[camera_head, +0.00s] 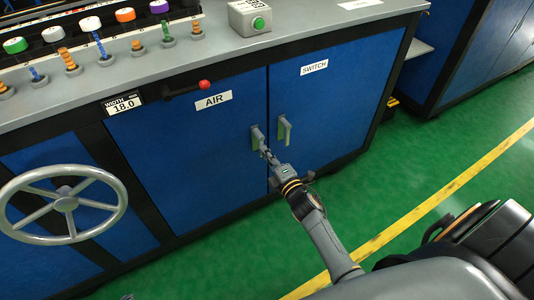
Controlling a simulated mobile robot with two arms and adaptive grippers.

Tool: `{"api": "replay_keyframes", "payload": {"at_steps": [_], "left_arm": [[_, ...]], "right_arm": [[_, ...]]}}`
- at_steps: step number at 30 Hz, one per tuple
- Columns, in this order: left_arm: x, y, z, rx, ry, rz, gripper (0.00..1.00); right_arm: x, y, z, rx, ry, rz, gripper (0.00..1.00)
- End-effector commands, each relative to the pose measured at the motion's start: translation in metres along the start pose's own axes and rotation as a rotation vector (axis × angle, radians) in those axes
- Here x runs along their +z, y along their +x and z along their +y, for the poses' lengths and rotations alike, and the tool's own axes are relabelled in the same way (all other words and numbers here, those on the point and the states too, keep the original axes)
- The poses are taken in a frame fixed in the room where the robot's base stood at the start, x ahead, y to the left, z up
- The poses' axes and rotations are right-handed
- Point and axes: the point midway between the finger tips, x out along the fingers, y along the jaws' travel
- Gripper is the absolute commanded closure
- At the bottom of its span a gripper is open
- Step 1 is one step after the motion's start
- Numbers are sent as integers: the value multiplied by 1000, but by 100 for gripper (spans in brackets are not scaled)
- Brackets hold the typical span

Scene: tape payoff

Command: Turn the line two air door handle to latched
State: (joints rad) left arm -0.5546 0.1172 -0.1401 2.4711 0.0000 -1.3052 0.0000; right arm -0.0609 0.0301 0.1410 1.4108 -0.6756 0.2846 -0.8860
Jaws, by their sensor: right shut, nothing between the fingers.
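The blue air door (190,155) carries a white AIR label (213,100). Its grey lever handle (256,137) is near the door's right edge and looks close to upright. My right gripper (266,154) is shut at the lower end of this handle, with nothing seen between its fingers; whether it touches the handle I cannot tell. The gripper hides part of the handle's lower end. The blue switch door (335,110) stands to the right, with its own grey handle (284,129) close beside my gripper. My left gripper is not in view.
A spoked grey handwheel (66,204) sticks out at the left. A red-knobbed lever (204,85) and a width display (123,104) sit under the counter edge. A grey box with a green button (250,17) stands on the counter. Green floor (420,150) is clear at right.

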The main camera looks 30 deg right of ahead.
Motion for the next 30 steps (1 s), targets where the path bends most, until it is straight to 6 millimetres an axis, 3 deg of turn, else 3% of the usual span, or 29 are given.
{"api": "replay_keyframes", "payload": {"at_steps": [11, 25, 26, 30], "left_arm": [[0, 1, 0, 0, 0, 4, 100], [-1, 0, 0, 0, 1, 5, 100], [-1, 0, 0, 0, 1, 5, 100], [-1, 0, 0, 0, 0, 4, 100]], "right_arm": [[-2, 5, -2, -7, -10, -1, 100], [-1, 4, 1, -2, -6, -1, 6], [0, 4, 1, -2, -6, -2, 2], [0, 3, 1, -2, -6, -3, 2]]}}
